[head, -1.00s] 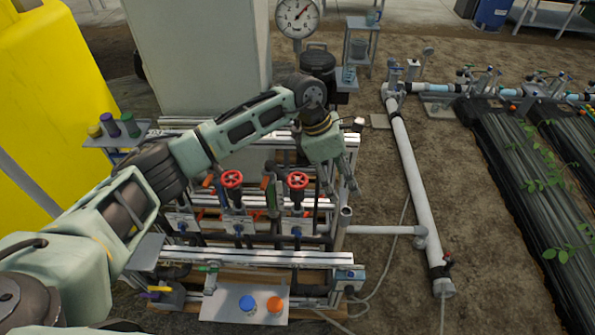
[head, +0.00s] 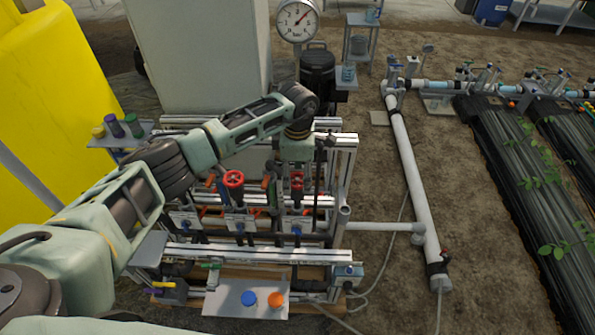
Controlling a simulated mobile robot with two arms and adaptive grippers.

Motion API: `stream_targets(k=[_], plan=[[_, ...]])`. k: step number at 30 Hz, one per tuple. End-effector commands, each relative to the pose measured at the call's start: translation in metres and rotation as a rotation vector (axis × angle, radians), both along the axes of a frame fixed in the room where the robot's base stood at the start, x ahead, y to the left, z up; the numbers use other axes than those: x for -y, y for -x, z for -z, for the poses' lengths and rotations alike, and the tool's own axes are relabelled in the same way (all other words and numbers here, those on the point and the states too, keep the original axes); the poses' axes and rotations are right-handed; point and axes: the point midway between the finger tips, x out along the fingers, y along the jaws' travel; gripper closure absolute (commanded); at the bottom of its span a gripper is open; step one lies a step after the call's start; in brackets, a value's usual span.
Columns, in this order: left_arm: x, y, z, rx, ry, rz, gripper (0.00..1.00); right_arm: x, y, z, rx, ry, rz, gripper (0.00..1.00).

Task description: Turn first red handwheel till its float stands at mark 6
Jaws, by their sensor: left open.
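Two red handwheels show on the skid in the head view, a left one (head: 233,179) and a right one (head: 297,183). My left arm may hide more of the skid at the left. My left gripper (head: 297,186) points down over the right handwheel, with open fingers on either side of it. I cannot tell whether the fingers touch the rim. The left handwheel is free. The floats and their marks are too small to read. My right gripper is not in view.
A round dial gauge (head: 298,20) stands behind the skid. A plate with a blue cap (head: 249,298) and an orange cap (head: 276,300) is at the skid's front. A white pipe (head: 410,175) runs along the soil at the right. A yellow tank (head: 50,100) stands at the left.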

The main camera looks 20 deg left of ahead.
Motion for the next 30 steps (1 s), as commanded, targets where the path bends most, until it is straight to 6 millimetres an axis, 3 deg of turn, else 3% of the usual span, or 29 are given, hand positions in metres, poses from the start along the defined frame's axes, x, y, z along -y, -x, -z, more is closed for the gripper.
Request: stream_targets(k=[5, 20, 30], plan=[[0.0001, -0.0001, 0.0003, 0.0, 0.001, 0.0, 0.4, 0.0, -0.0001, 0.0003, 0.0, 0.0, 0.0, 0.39], [-0.0002, -0.0007, -0.0004, 0.002, 0.0, -0.001, 0.83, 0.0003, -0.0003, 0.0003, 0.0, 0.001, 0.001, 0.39], [-0.0012, -0.0013, 0.0003, 0.004, 0.001, -0.056, 0.83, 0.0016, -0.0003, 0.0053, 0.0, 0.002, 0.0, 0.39]])
